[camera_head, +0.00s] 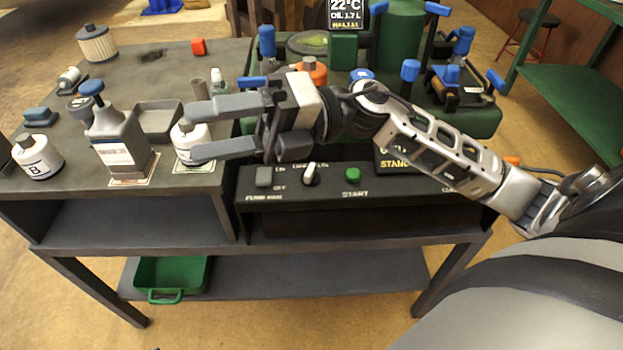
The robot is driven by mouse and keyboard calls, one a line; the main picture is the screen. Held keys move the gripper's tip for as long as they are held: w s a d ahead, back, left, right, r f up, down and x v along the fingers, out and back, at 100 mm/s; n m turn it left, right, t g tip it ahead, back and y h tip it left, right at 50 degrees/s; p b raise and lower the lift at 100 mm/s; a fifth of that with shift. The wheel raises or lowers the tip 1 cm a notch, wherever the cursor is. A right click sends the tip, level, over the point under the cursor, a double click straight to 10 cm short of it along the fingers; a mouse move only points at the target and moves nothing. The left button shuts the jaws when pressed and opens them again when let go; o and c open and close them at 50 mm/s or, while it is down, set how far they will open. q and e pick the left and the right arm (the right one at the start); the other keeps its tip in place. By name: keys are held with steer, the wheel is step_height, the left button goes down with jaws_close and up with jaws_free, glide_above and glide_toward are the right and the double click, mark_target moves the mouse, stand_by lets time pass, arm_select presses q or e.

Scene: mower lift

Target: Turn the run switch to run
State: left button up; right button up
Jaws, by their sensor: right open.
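A dark control panel (400,187) runs along the front of the bench. On it are a grey rocker switch (264,176) with ON and OFF beside it, a knob with a white pointer (310,173), and a green START button (353,175). The pointer leans up and slightly right; the small lettering above it is partly covered and unclear. I cannot tell for sure which control is the run switch. My right gripper (192,130) is open and empty, pointing left above and behind the panel's left end. My left gripper is out of view.
Left of the panel stand a grey jug (118,140), a white bottle marked B (37,157), another white bottle (187,140) behind my right fingers, and a grey tray (158,118). A green machine with blue handles (410,70) stands behind. The space in front of the panel is clear.

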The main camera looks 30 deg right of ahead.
step_height(320, 180, down, 3)
steer(key=d+n+g+h+b, duration=0.1)
steer(key=d+n+g+h, duration=0.15)
steer(key=n+h, duration=0.25)
steer(key=n+t+h+b, duration=0.1)
steer(key=t+h+b, duration=0.2)
steer(key=h, duration=0.9)
glide_toward(312, 169)
steer(key=shift+y, duration=0.3)
steer(key=b+x, duration=0.1)
steer(key=x, duration=0.3)
steer(key=b+x, duration=0.1)
steer(key=x, duration=0.3)
steer(key=shift+d+f, duration=0.1)
steer(key=shift+d, duration=0.15)
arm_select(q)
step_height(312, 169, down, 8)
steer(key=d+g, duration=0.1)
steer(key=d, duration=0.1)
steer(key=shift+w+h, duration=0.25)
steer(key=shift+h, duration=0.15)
arm_select(e)
steer(key=shift+a+f, duration=0.1)
steer(key=shift+f, duration=0.2)
steer(key=c, duration=1)
arm_select(q)
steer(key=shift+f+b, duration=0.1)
steer(key=shift+b, duration=0.25)
arm_select(e)
steer(key=shift+o, duration=0.2)
